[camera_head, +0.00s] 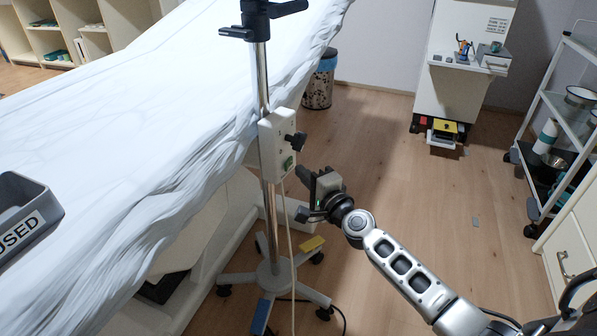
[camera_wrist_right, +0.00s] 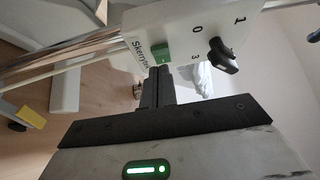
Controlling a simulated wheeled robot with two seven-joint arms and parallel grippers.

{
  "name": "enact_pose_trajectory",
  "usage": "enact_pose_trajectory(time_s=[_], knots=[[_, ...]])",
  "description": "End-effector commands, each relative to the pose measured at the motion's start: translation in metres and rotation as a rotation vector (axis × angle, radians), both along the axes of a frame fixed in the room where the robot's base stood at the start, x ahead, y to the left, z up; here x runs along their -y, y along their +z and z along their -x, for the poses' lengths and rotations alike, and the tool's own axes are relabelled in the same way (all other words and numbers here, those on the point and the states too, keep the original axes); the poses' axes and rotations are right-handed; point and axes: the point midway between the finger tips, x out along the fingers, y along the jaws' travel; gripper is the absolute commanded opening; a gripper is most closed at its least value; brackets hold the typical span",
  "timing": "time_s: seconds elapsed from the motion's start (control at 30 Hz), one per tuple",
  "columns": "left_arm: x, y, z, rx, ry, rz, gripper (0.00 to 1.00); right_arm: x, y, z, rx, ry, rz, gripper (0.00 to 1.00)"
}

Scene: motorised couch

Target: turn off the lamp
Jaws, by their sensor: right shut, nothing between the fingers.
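The lamp's pole (camera_head: 262,80) stands on a wheeled base beside the couch; the lamp head is not in view. A white control box (camera_head: 272,150) is fixed on the pole. It has a black knob (camera_head: 296,141) and a green rocker switch (camera_head: 288,163). In the right wrist view, the green switch (camera_wrist_right: 160,52) and the black knob (camera_wrist_right: 222,56), with 1, 0 and 3 around it, face me. My right gripper (camera_head: 308,192) is shut and empty, below and right of the box. Its fingertips (camera_wrist_right: 159,72) appear just below the switch; I cannot tell if they touch. My left gripper is not in view.
The sheet-covered couch (camera_head: 130,120) fills the left. A cable (camera_head: 289,235) hangs from the box to the wheeled base (camera_head: 272,280). A grey "USED" tray (camera_head: 40,220) is at the left edge. A shelf trolley (camera_head: 560,130) stands right; floor between is mostly free.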

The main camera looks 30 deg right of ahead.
Motion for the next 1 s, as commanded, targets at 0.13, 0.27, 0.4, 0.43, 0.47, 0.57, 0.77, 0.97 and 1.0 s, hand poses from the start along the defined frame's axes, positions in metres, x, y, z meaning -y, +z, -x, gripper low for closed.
enact_pose_trajectory(time_s=[0.13, 0.27, 0.4, 0.43, 0.47, 0.57, 0.77, 0.97, 1.0], knots=[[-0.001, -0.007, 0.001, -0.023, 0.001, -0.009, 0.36, -0.009, 0.001, -0.008, 0.001, -0.002, 0.001, 0.00], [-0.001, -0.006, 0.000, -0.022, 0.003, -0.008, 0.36, -0.011, 0.000, -0.009, 0.000, -0.001, 0.001, 0.00], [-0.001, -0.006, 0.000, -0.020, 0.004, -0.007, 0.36, -0.011, 0.000, -0.009, 0.000, -0.001, 0.001, 0.00], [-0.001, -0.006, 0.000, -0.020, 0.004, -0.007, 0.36, -0.011, 0.000, -0.009, 0.000, -0.001, 0.001, 0.00], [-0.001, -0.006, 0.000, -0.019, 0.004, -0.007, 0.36, -0.011, 0.000, -0.009, 0.000, -0.001, 0.001, 0.00], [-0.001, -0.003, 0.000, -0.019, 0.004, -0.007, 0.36, -0.012, 0.001, -0.009, 0.000, -0.008, -0.001, 0.00], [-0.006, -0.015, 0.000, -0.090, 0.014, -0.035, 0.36, -0.016, 0.000, -0.013, 0.001, -0.081, 0.000, 0.00], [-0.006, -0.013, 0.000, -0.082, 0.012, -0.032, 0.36, -0.016, 0.000, -0.012, 0.001, -0.078, 0.000, 0.00], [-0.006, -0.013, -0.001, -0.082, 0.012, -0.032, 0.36, -0.015, -0.001, -0.011, 0.001, -0.077, 0.001, 0.00]])
